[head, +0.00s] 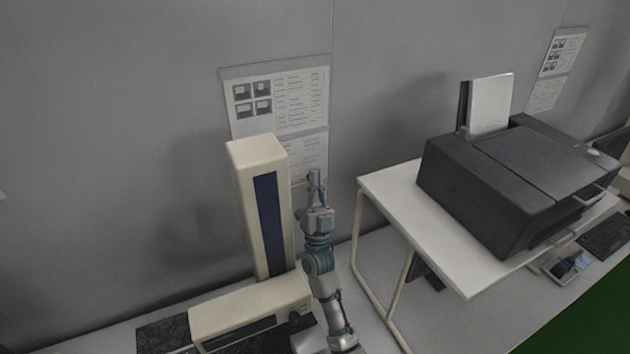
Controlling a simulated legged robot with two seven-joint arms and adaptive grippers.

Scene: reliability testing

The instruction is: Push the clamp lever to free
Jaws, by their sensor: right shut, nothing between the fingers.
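A cream test machine (247,306) with an upright column (257,165) bearing a dark blue strip stands on a bench against the wall. No clamp lever can be made out; the front of the machine's base is partly hidden by my right arm. My right gripper (316,178) points up, shut and empty, just right of the column in the picture. Whether it touches the column cannot be told. My left gripper is not in view.
A white raised stand (400,190) carries a black printer (520,180) on the right. A poster (280,100) hangs on the grey wall behind the column. A dark speckled slab (165,335) lies under the machine.

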